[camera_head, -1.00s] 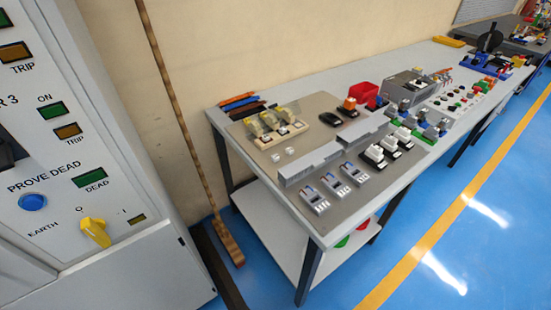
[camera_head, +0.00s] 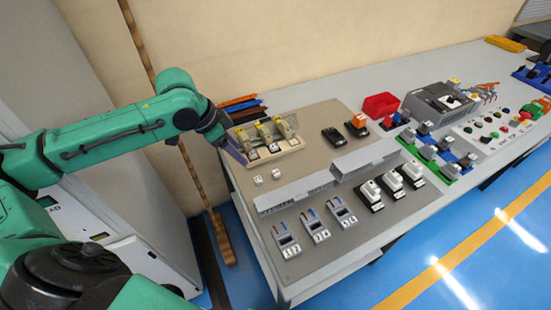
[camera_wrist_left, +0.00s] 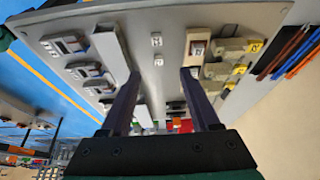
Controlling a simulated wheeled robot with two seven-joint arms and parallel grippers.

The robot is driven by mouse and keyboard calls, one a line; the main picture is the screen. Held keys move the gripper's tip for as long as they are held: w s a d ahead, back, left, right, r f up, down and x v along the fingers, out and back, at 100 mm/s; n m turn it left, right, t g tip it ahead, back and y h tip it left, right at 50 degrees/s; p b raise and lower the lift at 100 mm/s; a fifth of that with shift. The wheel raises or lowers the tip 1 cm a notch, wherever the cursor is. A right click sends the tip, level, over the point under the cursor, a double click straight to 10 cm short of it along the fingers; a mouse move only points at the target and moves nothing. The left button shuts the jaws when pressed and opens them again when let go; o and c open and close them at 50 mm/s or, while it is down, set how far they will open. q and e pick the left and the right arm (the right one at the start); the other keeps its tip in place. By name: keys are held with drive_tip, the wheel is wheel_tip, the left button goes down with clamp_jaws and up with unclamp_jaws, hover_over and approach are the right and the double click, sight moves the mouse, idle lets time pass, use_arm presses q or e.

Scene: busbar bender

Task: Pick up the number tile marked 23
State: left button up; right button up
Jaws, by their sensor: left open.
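Two small white tiles lie side by side on the grey-beige board, a left one (camera_head: 258,179) and a right one (camera_head: 276,173). They also show in the left wrist view, one upper (camera_wrist_left: 156,41) and one lower (camera_wrist_left: 158,60). Their dark marks are too small to read, so I cannot tell which is 23. My left gripper (camera_head: 236,151) is above the board's left edge, up and left of the tiles in the head view. In the left wrist view its dark fingers (camera_wrist_left: 160,73) are apart, with nothing between them. My right gripper is not in view.
A beige holder with yellowish parts (camera_head: 268,145) stands just behind the tiles. A grey duct (camera_head: 295,194) lies in front, with breakers (camera_head: 317,228) beyond it. Coloured strips (camera_head: 240,106) lie at the back. A red bin (camera_head: 380,105) is farther right.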

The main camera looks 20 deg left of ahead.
use_arm(q)
drive_tip(key=f, duration=0.2)
approach(257, 179)
drive_tip(key=shift+w+d+f, duration=0.2)
drive_tip(key=shift+d+f, duration=0.5)
drive_tip(key=shift+f, duration=0.35)
drive_tip(key=x, duration=0.4)
drive_tip(key=shift+w+a+f+p, duration=0.25)
drive_tip(key=shift+a+f+p, duration=0.05)
drive_tip(key=shift+f+p, duration=0.1)
drive_tip(key=shift+d+f, duration=0.1)
drive_tip(key=shift+f, duration=0.25)
drive_tip(key=shift+w+f, duration=0.1)
drive_tip(key=shift+c, duration=1.2)
clamp_jaws()
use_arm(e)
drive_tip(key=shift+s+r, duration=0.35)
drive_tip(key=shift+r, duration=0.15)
